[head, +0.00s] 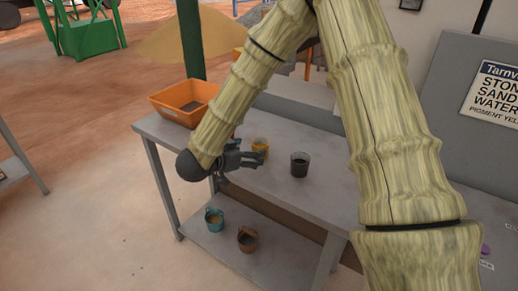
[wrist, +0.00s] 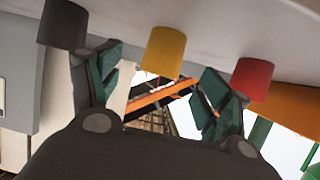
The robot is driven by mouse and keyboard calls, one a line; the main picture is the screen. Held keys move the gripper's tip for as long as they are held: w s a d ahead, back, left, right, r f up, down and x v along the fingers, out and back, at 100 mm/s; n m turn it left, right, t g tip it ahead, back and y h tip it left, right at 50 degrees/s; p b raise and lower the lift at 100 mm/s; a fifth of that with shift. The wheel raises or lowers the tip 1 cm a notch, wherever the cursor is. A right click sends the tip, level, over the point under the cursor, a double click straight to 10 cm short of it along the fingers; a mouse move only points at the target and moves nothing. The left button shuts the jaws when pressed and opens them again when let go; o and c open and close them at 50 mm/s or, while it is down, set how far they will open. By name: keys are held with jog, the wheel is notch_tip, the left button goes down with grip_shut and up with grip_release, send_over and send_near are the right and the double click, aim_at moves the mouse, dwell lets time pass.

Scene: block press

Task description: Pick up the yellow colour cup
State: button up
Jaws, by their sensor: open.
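The yellow cup (head: 260,144) stands upright on the grey table, just beyond my gripper (head: 257,159) in the head view. In the wrist view, which looks upside down, the yellow cup (wrist: 165,52) appears between the two spread fingers of my gripper (wrist: 163,72). My gripper is open and holds nothing. I cannot tell whether either finger touches the cup.
A dark grey cup (head: 300,165) stands right of the yellow one. An orange bin (head: 170,112) sits at the table's far-left end. Two small buckets (head: 214,220) (head: 247,239) stand on the lower shelf.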

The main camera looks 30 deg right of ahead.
aim_at(255, 150)
jog(key=shift+w+d+f, duration=0.7)
jog(key=shift+w+d, duration=0.15)
jog(key=shift+d, duration=0.45)
jog(key=p+x, duration=0.1)
jog(key=x, duration=0.3)
jog(key=shift+d, duration=0.4)
jog(key=c, duration=1.4)
jog(key=shift+o, duration=0.2)
